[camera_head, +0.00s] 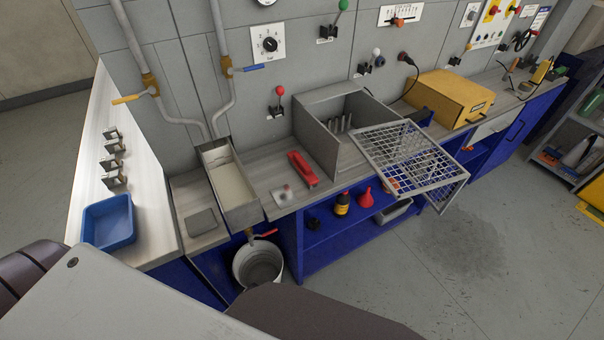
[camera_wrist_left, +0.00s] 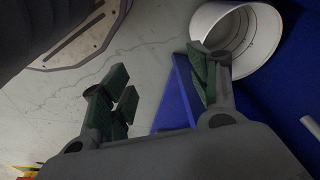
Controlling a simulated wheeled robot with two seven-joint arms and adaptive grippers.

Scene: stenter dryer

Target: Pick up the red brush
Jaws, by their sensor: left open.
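The red brush (camera_head: 302,168) lies on the wooden counter in the head view, just left of the grey open box with the mesh door. It looks like a long red block; its bristles cannot be made out. My left gripper (camera_wrist_left: 163,92) shows in the left wrist view, open, with its green-padded fingers well apart and nothing between them. It is low, near a white bucket and a blue panel, away from the brush. The brush does not show in the left wrist view. My right gripper is not in view.
The grey box (camera_head: 327,141) has its mesh door (camera_head: 412,160) swung out over the front edge. A metal trough (camera_head: 228,190) stands left of the brush. A white bucket (camera_head: 258,264) sits below. A blue tray (camera_head: 108,222) lies at far left. A red-knobbed lever (camera_head: 279,100) is behind the brush.

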